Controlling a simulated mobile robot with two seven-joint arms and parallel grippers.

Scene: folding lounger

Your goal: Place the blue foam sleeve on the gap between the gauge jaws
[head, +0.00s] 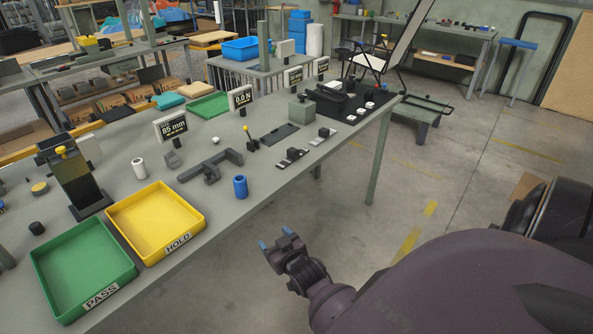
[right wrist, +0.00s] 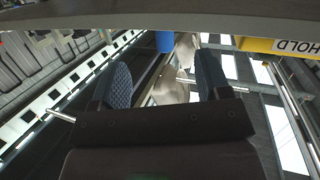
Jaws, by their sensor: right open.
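The blue foam sleeve (head: 240,187) stands upright near the front edge of the grey table, beside the dark grey gauge. My right gripper (head: 275,239) is open and empty, off the table's front edge and below and right of the sleeve. In the right wrist view its two fingers (right wrist: 163,82) are spread, with part of the blue sleeve (right wrist: 164,41) beyond them. My left gripper is out of view.
A yellow HOLD tray (head: 116,208) and green PASS tray (head: 45,262) stand at the table's left.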

